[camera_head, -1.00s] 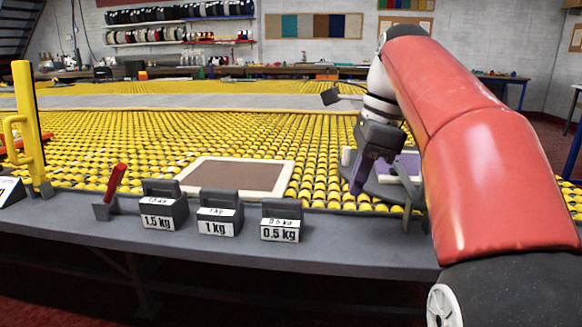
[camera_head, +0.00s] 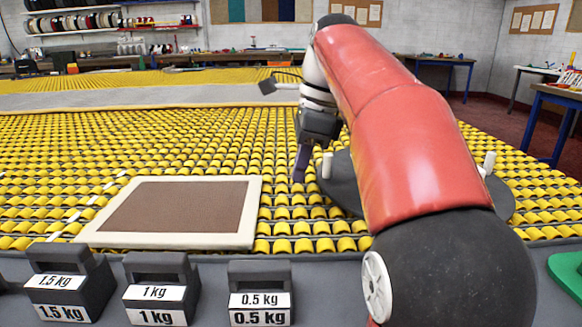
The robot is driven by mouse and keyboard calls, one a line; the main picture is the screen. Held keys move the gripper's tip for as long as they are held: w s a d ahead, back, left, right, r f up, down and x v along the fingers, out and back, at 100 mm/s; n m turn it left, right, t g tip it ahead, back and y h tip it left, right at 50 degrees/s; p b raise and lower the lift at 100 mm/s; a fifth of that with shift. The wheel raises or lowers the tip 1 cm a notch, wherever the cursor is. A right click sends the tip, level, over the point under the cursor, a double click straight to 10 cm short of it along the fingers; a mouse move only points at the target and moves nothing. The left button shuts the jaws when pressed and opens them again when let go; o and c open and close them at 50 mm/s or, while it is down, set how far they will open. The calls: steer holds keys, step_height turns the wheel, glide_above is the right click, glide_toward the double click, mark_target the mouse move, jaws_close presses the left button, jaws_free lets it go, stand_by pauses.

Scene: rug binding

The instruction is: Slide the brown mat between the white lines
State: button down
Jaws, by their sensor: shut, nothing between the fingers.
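The brown mat (camera_head: 175,207) with a cream border lies flat on the yellow rollers, left of centre near the front edge. A broken white line (camera_head: 88,200) runs across the rollers along the mat's left side, and the mat's near left corner reaches close to it. I cannot make out a second white line. My gripper (camera_head: 300,168) points down, shut and empty, to the right of the mat's far right corner. It is apart from the mat in the picture; its height over the rollers is hard to tell.
Weights of 1.5 kg (camera_head: 66,283), 1 kg (camera_head: 158,290) and 0.5 kg (camera_head: 260,293) stand on the grey front ledge (camera_head: 210,262). A dark grey disc (camera_head: 345,185) with pale pegs lies behind my arm. Open rollers (camera_head: 220,145) extend beyond the mat.

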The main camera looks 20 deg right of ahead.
mark_target(263, 218)
steer(key=b+x, duration=0.2)
steer(key=x, duration=0.5)
steer(key=shift+f, duration=0.4)
steer(key=a, duration=0.2)
steer(key=shift+w+a+r, duration=0.2)
steer(key=shift+w+a, duration=0.15)
steer(key=shift+w, duration=0.05)
steer(key=shift+w+a, duration=0.2)
steer(key=shift+a, duration=0.4)
